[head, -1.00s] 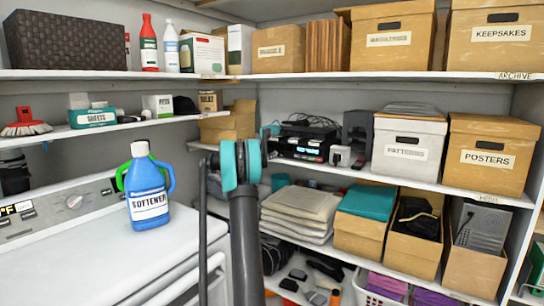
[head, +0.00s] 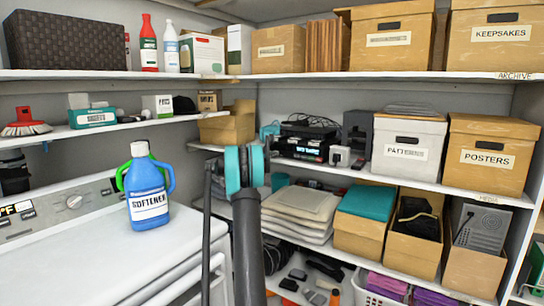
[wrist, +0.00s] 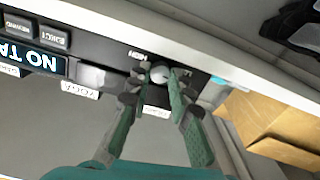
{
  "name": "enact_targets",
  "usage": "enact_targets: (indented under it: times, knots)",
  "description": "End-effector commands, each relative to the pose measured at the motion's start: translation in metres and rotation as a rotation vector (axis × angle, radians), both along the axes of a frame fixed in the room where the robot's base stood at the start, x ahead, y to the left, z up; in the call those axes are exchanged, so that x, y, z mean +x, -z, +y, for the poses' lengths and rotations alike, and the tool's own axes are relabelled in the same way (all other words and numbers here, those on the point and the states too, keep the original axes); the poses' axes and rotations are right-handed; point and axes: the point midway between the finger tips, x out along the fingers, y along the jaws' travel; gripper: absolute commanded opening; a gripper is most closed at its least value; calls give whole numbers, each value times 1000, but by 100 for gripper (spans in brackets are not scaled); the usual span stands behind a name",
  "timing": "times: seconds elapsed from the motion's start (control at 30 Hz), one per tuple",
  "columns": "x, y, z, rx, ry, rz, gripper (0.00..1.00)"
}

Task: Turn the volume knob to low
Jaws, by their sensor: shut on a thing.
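The silver volume knob (wrist: 160,74) sits on the black front panel of a player (wrist: 110,58) in the wrist view, which shows the panel upside down. Small white lettering is beside the knob, too small to read surely. My gripper (wrist: 157,86) has green fingers with dark tips, one on each side of the knob and closed on it. In the head view the black electronics stack (head: 303,150) stands on the middle shelf. My arm rises in front of the shelving there, and its fingers and the knob cannot be made out.
In the wrist view a lit blue display (wrist: 32,55) and buttons are left of the knob, and a cardboard box (wrist: 275,125) is at right. In the head view a patterns box (head: 408,148) and a posters box (head: 490,155) stand right of the stack. A blue softener bottle (head: 147,195) stands at left.

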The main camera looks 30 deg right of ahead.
Motion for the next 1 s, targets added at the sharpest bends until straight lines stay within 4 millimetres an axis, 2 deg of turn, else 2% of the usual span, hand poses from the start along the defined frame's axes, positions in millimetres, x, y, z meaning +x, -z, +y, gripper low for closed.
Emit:
enact_targets:
  times: [0.37, 0.63, 0.67, 0.8, 0.83, 1.0]
  knots:
    - [0, 0, 0, -49, 0, 120, 0]
    - [0, 0, 0, -53, 0, 129, 0]
    - [0, 0, 0, -53, 0, 129, 21]
    - [0, 0, 0, -53, 0, 129, 38]
    - [0, 0, 0, -53, 0, 129, 41]
    - [0, 0, 0, -53, 0, 129, 41]
